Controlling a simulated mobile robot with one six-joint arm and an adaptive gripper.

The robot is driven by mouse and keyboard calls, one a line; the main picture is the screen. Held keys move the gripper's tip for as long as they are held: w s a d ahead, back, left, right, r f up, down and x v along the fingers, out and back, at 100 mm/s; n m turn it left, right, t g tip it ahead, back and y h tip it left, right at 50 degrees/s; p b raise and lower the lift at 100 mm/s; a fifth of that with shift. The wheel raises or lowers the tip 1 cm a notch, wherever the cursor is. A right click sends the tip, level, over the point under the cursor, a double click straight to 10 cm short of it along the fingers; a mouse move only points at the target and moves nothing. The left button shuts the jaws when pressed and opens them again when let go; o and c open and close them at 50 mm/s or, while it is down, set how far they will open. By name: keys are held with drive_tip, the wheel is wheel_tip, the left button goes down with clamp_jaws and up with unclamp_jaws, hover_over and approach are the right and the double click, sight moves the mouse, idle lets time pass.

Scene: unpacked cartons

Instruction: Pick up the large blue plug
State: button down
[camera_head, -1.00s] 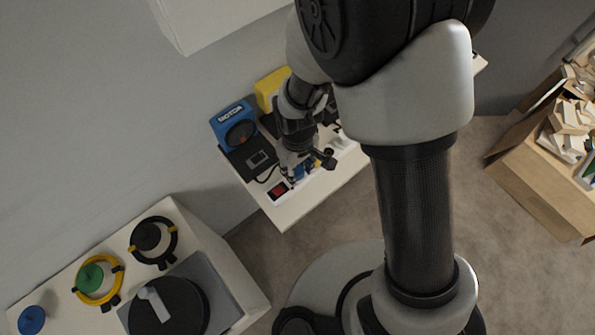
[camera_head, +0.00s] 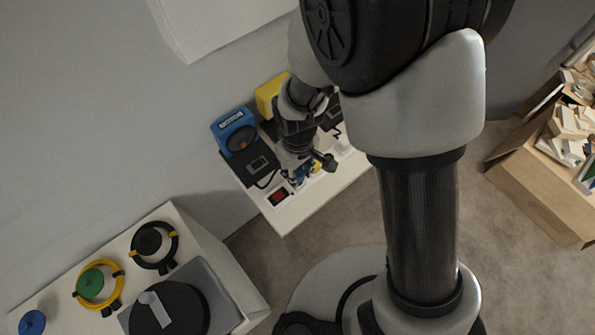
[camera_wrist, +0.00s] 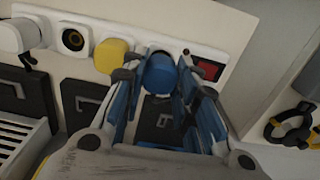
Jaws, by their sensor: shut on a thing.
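The large blue plug (camera_wrist: 160,74) is a round blue cap. In the wrist view it sits between the fingertips of my gripper (camera_wrist: 160,82), in front of the white socket strip. My gripper is shut on it, with blue pads along the fingers. In the head view my gripper (camera_head: 308,168) is low over the front part of the small white table, and only a little blue shows at its tips. I cannot tell whether the plug is still seated in the strip or clear of it.
A yellow plug (camera_wrist: 112,55), a black round socket (camera_wrist: 73,39) and a red switch (camera_wrist: 208,69) line the strip. A blue motor box (camera_head: 234,130) and a yellow box (camera_head: 270,92) stand behind.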

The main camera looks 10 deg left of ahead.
sight(297, 172)
wheel_tip(297, 172, up, 18)
drive_tip(key=p, duration=0.5)
drive_tip(key=shift+r+p, duration=0.15)
drive_tip(key=shift+p, duration=0.15)
